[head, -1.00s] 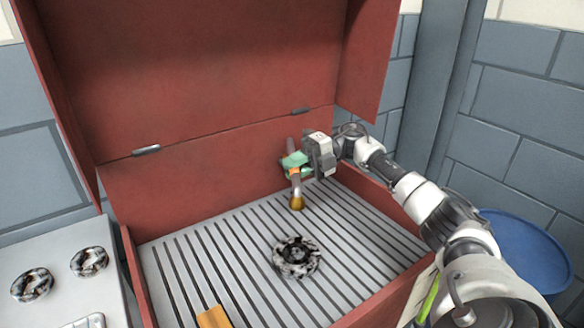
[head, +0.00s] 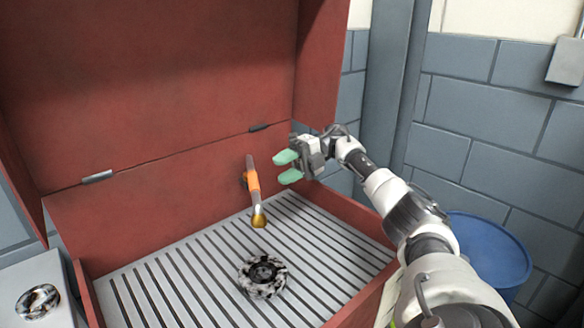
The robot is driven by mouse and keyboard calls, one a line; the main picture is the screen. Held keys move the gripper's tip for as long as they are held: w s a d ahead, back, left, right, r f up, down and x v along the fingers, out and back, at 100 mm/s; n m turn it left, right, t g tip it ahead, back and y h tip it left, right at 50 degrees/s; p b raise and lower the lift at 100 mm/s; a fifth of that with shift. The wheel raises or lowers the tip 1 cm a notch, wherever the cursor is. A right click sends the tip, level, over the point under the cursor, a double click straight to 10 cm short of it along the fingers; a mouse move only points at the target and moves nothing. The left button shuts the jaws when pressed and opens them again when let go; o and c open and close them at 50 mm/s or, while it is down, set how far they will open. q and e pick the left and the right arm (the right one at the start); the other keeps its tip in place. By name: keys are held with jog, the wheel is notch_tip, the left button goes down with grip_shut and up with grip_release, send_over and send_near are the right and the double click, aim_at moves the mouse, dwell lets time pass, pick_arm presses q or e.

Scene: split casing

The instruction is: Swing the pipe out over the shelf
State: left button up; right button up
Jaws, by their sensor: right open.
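The pipe (head: 253,183) stands at the back wall of the red cabinet. It has an orange grip band and a brass-coloured end that points down and forward over the slatted grey shelf (head: 165,284). My right gripper (head: 288,167) has green fingertips and is open and empty. It is to the right of the pipe, apart from it, with its fingers pointing left towards the pipe. My left gripper is not in view.
A dark-and-white mottled ring part (head: 262,276) lies on the shelf in front of the pipe. The red lid (head: 150,80) stands open behind. A blue drum (head: 490,250) stands at the right, and a grey side surface (head: 38,290) with a similar ring is at the left.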

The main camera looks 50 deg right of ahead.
jog(key=shift+v, duration=1.3)
